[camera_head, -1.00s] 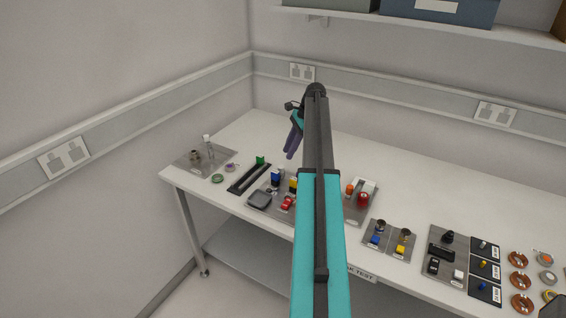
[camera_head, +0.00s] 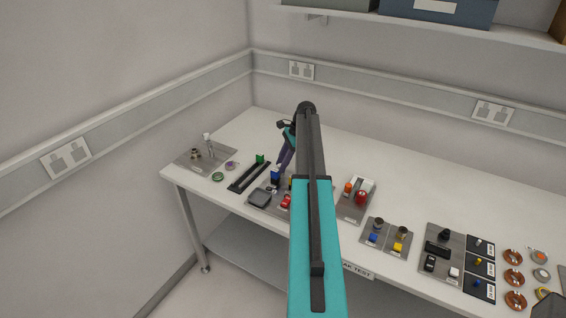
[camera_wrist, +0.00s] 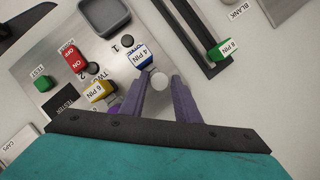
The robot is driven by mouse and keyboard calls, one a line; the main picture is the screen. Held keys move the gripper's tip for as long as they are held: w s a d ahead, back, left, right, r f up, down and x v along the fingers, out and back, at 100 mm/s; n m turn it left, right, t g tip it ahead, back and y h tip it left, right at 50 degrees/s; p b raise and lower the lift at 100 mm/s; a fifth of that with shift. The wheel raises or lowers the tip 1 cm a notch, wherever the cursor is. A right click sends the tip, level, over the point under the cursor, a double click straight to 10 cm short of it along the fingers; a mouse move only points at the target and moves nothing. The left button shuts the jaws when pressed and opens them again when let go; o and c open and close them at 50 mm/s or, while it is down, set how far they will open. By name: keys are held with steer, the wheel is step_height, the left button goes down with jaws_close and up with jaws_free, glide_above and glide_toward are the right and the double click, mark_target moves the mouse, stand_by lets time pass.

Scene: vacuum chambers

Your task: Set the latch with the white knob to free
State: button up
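My gripper (camera_wrist: 161,84) is open, its purple fingers apart, above the panel near the blue 4 PIN block (camera_wrist: 140,58). A small pale round piece (camera_wrist: 160,78) shows between the fingertips; I cannot tell what it belongs to or whether the fingers touch it. In the head view my gripper (camera_head: 280,166) is partly behind my arm. An upright white-topped stem (camera_head: 207,140) stands on the grey plate (camera_head: 188,168) at the table's left end, apart from my gripper. I cannot tell which white piece is the latch's knob, nor the latch's setting.
A green 8 PIN block (camera_wrist: 219,50) sits on a black slotted rail (camera_wrist: 182,28). A yellow 6 PIN block (camera_wrist: 98,92), a red ON switch (camera_wrist: 73,58) and a dark grey tray (camera_wrist: 103,14) are nearby. The table's back (camera_head: 390,175) is clear.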

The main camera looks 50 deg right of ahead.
jaws_close()
steer(key=shift+w+d, duration=0.2)
steer(key=shift+d, duration=0.35)
steer(key=shift+w+d, duration=0.2)
steer(key=shift+d, duration=0.35)
steer(key=shift+r, duration=0.15)
steer(key=shift+d, duration=0.1)
steer(key=shift+c, duration=0.4)
jaws_free()
steer(key=shift+o, duration=0.4)
steer(key=shift+s, duration=0.1)
